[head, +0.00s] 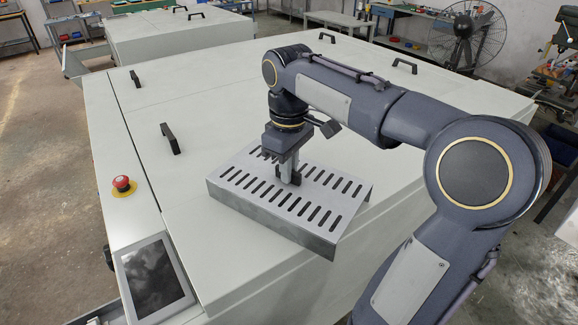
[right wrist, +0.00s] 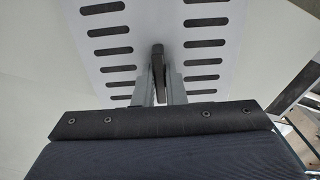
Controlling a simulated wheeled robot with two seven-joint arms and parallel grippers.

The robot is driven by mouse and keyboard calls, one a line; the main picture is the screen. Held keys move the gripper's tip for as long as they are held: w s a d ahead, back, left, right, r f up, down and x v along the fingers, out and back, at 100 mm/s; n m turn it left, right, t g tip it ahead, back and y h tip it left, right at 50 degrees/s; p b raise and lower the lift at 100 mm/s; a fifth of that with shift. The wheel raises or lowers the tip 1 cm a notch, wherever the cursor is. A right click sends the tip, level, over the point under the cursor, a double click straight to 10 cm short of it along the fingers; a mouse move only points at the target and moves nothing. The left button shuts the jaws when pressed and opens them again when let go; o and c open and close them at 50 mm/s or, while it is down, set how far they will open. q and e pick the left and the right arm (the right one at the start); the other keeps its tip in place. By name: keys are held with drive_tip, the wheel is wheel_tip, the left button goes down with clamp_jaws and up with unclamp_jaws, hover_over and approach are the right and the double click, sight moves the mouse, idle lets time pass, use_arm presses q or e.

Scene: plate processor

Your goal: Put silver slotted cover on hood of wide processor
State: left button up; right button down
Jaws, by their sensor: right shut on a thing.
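The silver slotted cover (head: 265,205) is a bent metal sheet with rows of dark slots. In the head view it lies over the front part of the white hood of the wide processor (head: 235,110), its near right corner reaching toward the hood's front edge. Whether it rests on the hood or hangs just above cannot be told. My right gripper (head: 289,174) points down at the cover's middle and is shut on its dark handle. In the right wrist view the fingers (right wrist: 158,85) close on the handle between two rows of slots. My left gripper is not in view.
A red emergency button (head: 122,184) and a dark screen (head: 153,277) sit on the processor's left side. Black handles (head: 170,138) stand up from the hood. Another white machine (head: 175,37) stands behind, with a fan (head: 467,37) at the back right. The hood's middle is clear.

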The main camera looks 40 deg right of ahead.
drive_tip(key=c, duration=1.5)
unclamp_jaws()
drive_tip(key=shift+f, duration=0.1)
wheel_tip(320, 180, up, 12)
drive_tip(key=p, duration=0.1)
